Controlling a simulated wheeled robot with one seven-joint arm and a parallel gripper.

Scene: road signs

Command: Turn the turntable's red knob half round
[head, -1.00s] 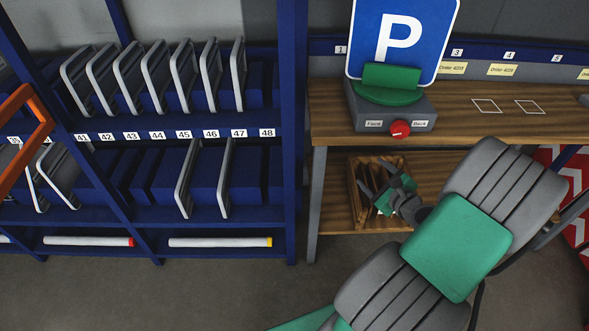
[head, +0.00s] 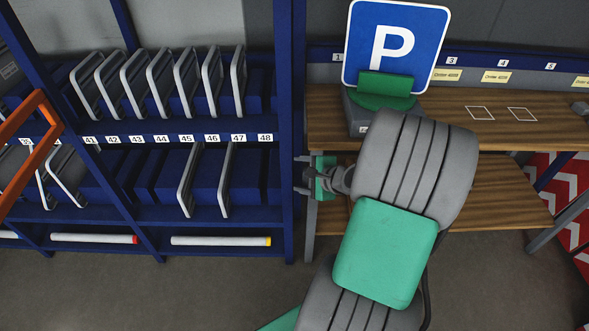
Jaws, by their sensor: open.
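The turntable (head: 358,119) stands at the left end of the wooden bench. Its green holder (head: 386,84) bears a blue parking sign (head: 396,45) with a white P, upright and facing me. The red knob on the turntable's front is hidden behind my arm, as is most of that front face. My gripper (head: 304,176) is open, with its fingers pointing left, in front of the rack's right post. It is below and to the left of the turntable, apart from it, and nothing shows between the fingers.
A blue rack (head: 200,133) with numbered slots and several grey-edged sign panels fills the left. An orange frame (head: 32,140) is at the far left. The bench top (head: 470,135) is mostly clear right of the turntable. Red and white chevron boards (head: 572,180) stand at right.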

